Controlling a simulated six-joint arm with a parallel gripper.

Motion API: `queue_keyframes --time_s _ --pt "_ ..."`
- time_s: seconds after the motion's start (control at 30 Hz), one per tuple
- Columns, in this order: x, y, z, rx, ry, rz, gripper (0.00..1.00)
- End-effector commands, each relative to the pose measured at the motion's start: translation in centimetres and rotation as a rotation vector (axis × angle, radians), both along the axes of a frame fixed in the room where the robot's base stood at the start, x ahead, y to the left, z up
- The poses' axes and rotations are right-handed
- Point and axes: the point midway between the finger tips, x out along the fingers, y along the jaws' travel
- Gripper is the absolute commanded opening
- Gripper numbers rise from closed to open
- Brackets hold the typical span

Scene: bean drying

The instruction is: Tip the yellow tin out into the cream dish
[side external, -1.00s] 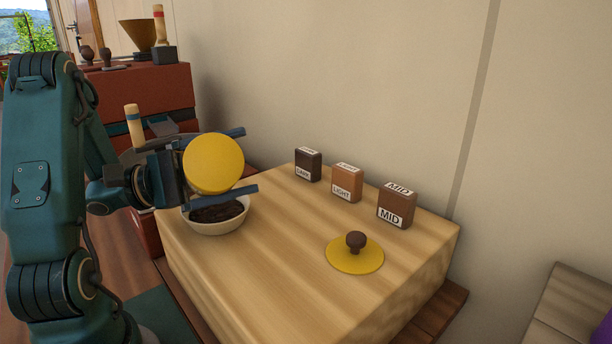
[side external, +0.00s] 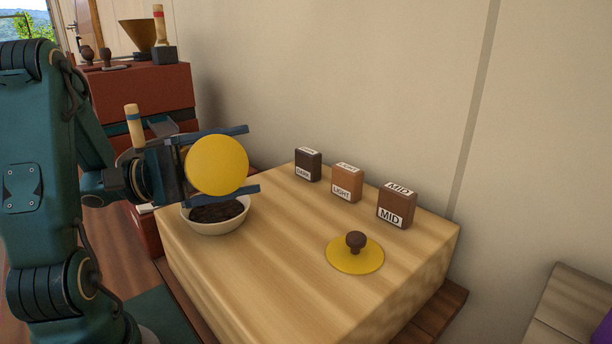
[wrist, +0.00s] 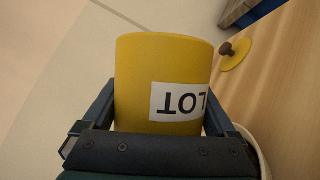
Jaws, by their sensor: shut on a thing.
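My gripper (side external: 255,160) is shut on the yellow tin (side external: 217,165), one finger above and one below it in the side view. The tin is tipped over, its round yellow base facing the side camera; its mouth is hidden there. In the wrist view the tin (wrist: 150,65) shows an upside-down "LOT" label between the fingers. The cream dish (side external: 215,227) stands on the wooden block below the tin and holds dark brown beans (side external: 216,212). Its rim also shows in the wrist view (wrist: 262,155). I cannot see whether beans remain in the tin.
A yellow lid with a brown knob (side external: 355,252) lies on the wooden block (side external: 290,270). Dark, light and mid label blocks (side external: 347,182) stand along its back edge. A red cabinet (side external: 140,90) with a funnel stands behind. The block's front is clear.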

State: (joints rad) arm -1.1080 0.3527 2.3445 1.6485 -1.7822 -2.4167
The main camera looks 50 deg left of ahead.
Motion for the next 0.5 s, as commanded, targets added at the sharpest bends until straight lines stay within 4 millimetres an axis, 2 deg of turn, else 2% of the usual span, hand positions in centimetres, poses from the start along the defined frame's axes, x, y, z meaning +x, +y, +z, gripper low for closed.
queue_keyframes --time_s 0.1,0.37,0.5 --pt "-0.03 -0.33 0.26 0.061 -0.019 0.012 0.16" --pt "-0.03 -0.35 0.22 0.071 -0.021 0.015 0.16" --pt "-0.18 -0.98 -0.19 0.194 -0.053 0.013 0.16"
